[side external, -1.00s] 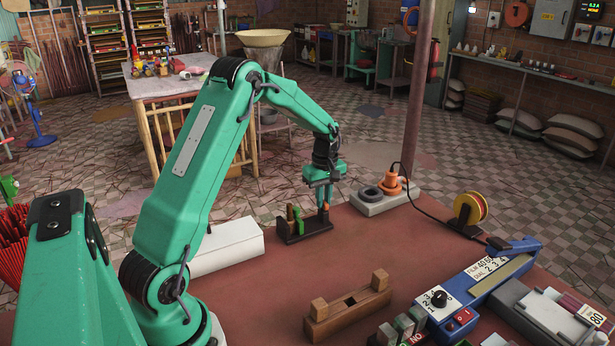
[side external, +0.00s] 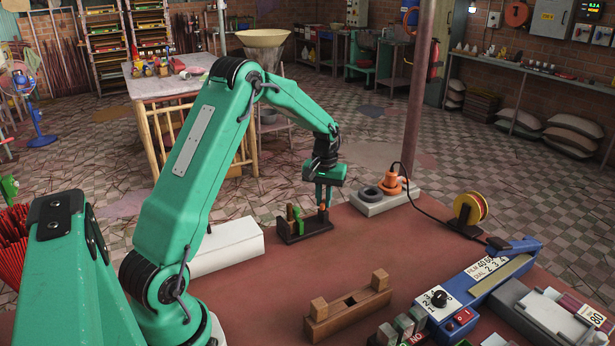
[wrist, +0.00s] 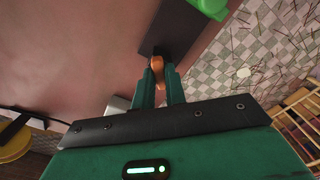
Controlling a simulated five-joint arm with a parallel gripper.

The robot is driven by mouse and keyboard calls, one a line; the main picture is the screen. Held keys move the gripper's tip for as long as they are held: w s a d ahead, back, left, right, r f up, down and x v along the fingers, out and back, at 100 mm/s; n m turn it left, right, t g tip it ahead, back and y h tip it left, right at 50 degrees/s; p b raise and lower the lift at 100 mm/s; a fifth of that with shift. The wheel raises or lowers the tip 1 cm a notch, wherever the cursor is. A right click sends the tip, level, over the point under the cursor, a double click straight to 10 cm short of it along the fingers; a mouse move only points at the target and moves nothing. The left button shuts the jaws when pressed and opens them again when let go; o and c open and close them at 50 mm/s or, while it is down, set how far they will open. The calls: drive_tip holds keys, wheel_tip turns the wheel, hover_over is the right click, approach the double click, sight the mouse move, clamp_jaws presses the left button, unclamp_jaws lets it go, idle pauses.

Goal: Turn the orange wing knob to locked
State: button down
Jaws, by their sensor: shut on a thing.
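The orange wing knob (wrist: 158,65) shows between my fingertips in the wrist view, at the end of a dark base (wrist: 165,28). In the side view a small orange bit of the knob (side external: 323,206) shows by my gripper (side external: 323,202), at the right end of the dark base (side external: 305,235). My gripper (wrist: 159,76) points down and is shut on the knob. The fingers hide part of the knob, and I cannot read any locked mark.
A green part (side external: 299,222) and a brown peg stand on the same base, left of my gripper. A pale block (side external: 388,204) with a black ring and an orange plug stands close on the right. A wooden stand (side external: 345,318) is nearer the camera. Red tabletop between is clear.

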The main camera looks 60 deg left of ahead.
sight(324, 201)
drive_tip(key=m, duration=0.4)
drive_tip(key=shift+r+m, duration=0.15)
drive_tip(key=shift+m, duration=2.15)
drive_tip(key=c, duration=1.4)
unclamp_jaws()
drive_tip(key=shift+c, duration=0.2)
drive_tip(key=shift+r, duration=3.9)
